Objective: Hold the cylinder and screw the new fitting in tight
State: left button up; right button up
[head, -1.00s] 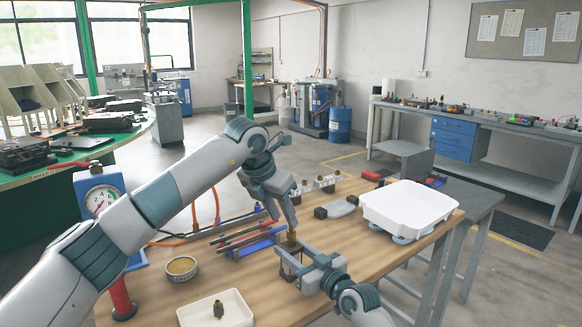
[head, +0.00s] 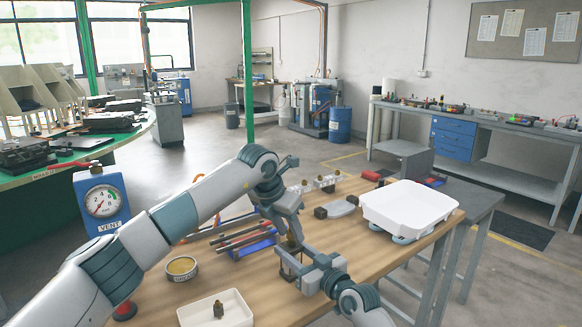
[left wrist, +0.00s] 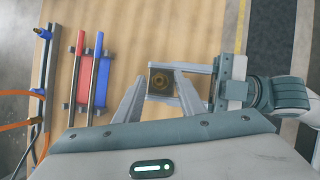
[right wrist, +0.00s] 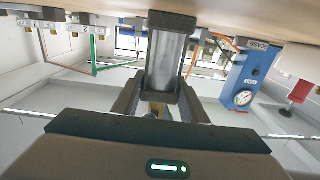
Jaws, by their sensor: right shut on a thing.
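The grey cylinder (right wrist: 165,62) with dark end caps stands upright, held in my right gripper (head: 296,275). In the head view it is partly hidden behind that gripper. A brass fitting (left wrist: 160,80) sits at its top end; I cannot tell how deep it is screwed in. My left gripper (head: 290,230) is just above the cylinder. In the left wrist view its two fingers are apart, one on each side of the fitting, with a gap showing. Another dark brass fitting (head: 218,310) stands in the small white tray (head: 240,318) at the front.
A round tin (head: 182,270) and a blue gauge stand (head: 103,205) are on the left of the wooden table. A blue rack with rods (head: 255,247) is left of the cylinder. A grey pad (head: 342,206) and a large white tray (head: 410,212) are toward the right.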

pick_arm(q)
jog(key=n, duration=0.2)
jog(key=n+t+y, duration=0.1)
jog(key=n, duration=0.1)
jog(key=shift+s+d+y, duration=0.1)
jog(key=shift+d+y, duration=0.1)
jog(key=shift+y, duration=0.1)
jog(key=shift+n+y, duration=0.4)
jog(key=shift+n, duration=0.6)
jog(key=n+y, duration=0.1)
jog(key=n, duration=0.1)
jog(key=shift+d+n, duration=0.15)
jog(key=shift+n, duration=0.25)
jog(key=n+y, duration=0.1)
jog(key=n, duration=0.2)
jog(key=shift+y, duration=0.4)
